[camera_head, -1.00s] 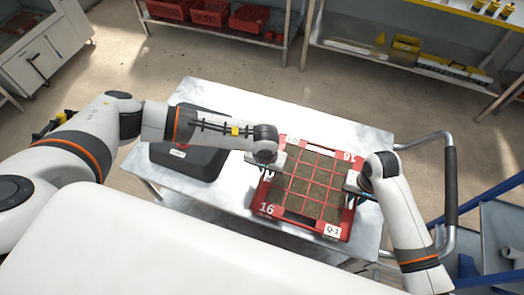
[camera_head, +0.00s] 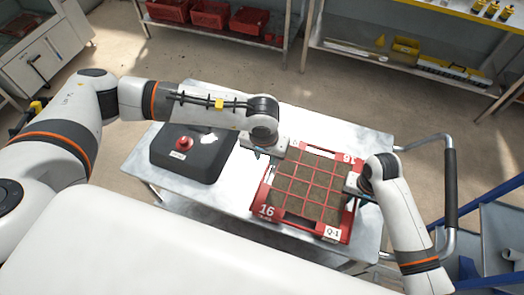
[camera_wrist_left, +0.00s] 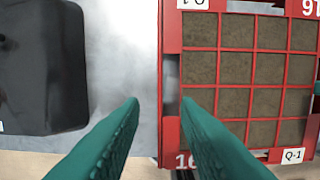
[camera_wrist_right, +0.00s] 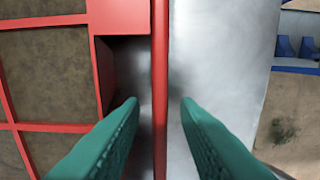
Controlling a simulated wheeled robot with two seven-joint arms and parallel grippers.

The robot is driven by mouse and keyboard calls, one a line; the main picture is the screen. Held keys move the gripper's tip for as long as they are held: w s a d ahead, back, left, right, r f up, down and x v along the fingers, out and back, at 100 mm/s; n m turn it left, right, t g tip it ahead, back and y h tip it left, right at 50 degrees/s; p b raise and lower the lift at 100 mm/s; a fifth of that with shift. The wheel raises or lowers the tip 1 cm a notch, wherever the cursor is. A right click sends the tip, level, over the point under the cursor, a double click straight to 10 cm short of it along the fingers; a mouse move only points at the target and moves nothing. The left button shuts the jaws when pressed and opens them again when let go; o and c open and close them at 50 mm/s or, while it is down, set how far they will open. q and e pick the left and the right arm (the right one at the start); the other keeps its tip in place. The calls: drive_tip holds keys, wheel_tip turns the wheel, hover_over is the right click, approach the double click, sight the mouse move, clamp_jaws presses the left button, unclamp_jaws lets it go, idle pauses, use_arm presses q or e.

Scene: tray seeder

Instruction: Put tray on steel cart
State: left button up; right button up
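The red tray (camera_head: 312,227), with soil in its square cells, lies on the steel cart (camera_head: 228,203). My left gripper (camera_head: 268,151) is open above the tray's left side. In the left wrist view its fingers (camera_wrist_left: 160,103) are apart, with the tray's left rim (camera_wrist_left: 170,135) below and between them. My right gripper (camera_head: 355,190) is at the tray's right rim. In the right wrist view its fingers (camera_wrist_right: 160,103) are open on either side of the red rim (camera_wrist_right: 160,60), with visible gaps. The left fingertips are mostly hidden in the head view.
A black box with a red button (camera_head: 186,143) stands on the cart left of the tray. The cart's handle (camera_head: 450,185) is at the right. Shelves with red crates (camera_head: 210,14) and a yellow-edged shelf (camera_head: 460,12) stand at the back. Bare cart top lies between box and tray.

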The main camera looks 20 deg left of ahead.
wheel_tip(320, 180, up, 12)
idle(0.6)
drive_tip(key=shift+a, duration=0.1)
